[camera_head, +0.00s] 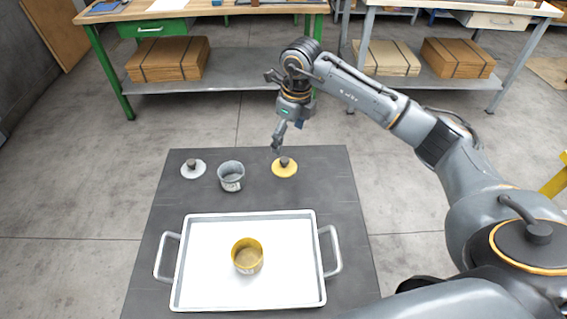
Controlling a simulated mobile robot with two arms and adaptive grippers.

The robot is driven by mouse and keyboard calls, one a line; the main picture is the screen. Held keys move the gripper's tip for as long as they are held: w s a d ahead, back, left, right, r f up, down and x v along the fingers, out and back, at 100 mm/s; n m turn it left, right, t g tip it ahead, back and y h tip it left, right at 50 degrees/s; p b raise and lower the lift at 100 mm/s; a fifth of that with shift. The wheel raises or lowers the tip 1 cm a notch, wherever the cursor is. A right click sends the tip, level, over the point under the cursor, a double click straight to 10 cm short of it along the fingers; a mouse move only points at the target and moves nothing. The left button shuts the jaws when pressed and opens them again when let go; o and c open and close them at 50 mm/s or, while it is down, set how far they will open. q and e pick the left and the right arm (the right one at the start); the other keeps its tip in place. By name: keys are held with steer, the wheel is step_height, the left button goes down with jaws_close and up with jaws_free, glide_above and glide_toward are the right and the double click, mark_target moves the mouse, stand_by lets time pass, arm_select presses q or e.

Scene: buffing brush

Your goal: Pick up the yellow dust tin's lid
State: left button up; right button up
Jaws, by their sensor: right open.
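The yellow lid (285,168) with a dark knob lies on the dark table mat, behind the tray and to the right of the grey tin. My right gripper (276,146) points down just above and slightly behind the lid's knob. It is open and empty, and appears apart from the knob. The yellow tin (247,256) stands uncovered in the white tray (200,291); brownish contents show inside. My left gripper is not in view.
A grey tin (231,176) stands uncovered left of the yellow lid. A white lid (193,169) with a dark knob lies further left. The tray has a handle on each side. Workbenches with cardboard boxes stand at the back.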

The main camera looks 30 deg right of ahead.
mark_target(285, 160)
steer(key=f, duration=0.6)
steer(key=w+f+p, duration=0.1)
steer(key=f, duration=0.3)
steer(key=shift+w+a, duration=0.1)
steer(key=shift+a, duration=0.2)
steer(key=c, duration=1.8)
